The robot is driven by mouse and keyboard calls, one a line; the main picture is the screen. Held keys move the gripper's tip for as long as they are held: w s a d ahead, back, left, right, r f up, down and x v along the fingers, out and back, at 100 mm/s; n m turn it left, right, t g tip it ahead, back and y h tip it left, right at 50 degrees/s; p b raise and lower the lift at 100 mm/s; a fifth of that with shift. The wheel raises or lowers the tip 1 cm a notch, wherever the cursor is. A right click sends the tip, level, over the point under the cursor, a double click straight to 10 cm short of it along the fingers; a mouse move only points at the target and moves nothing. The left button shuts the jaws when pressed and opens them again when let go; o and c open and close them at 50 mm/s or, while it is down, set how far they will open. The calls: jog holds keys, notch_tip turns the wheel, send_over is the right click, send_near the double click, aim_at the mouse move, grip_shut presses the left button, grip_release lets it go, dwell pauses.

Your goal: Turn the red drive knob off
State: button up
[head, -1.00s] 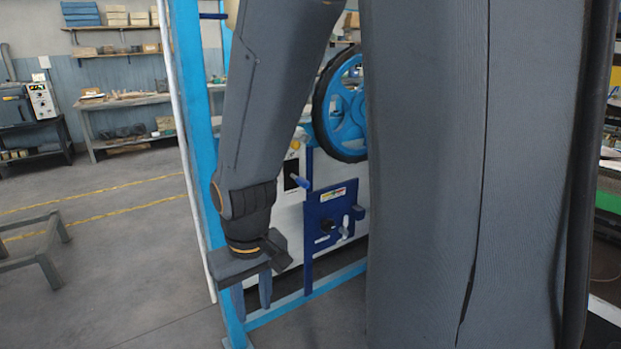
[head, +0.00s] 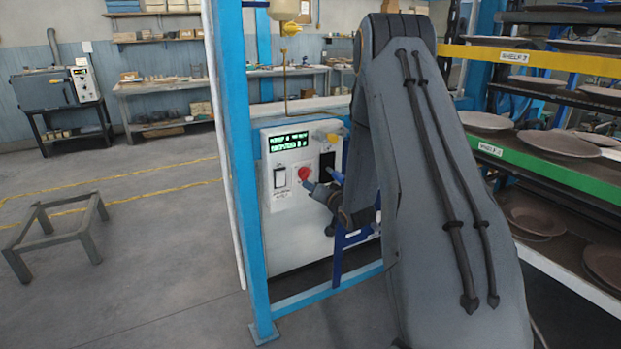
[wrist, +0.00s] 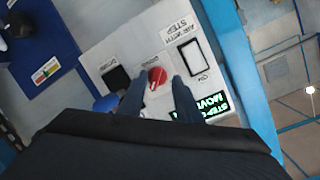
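The red drive knob (head: 304,173) is on the front of a white control panel (head: 289,214), below a lit green display (head: 289,141). It also shows in the wrist view (wrist: 157,75), with a pale mark on its face. My gripper (head: 320,180) is in front of the panel, just right of the knob in the head view. In the wrist view its two blue-grey fingers are apart, with the knob showing between and just past their tips. I cannot tell whether they touch it. The knob's on or off setting is too small to read.
A blue frame post (head: 230,160) stands just left of the panel. Shelves with plates (head: 560,143) stand at the right. A low stand (head: 55,225) is on the open floor at left.

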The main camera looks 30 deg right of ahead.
aim_at(308, 176)
jog(key=w+d, duration=0.1)
jog(key=w, duration=0.1)
jog(key=w+t+p, duration=0.1)
jog(key=w, duration=0.2)
jog(key=w+d+m+t+p, duration=0.1)
jog(key=w, duration=0.1)
jog(key=shift+w+d+y, duration=0.3)
jog(key=shift+w, duration=0.1)
jog(key=shift+c, duration=0.2)
grip_shut()
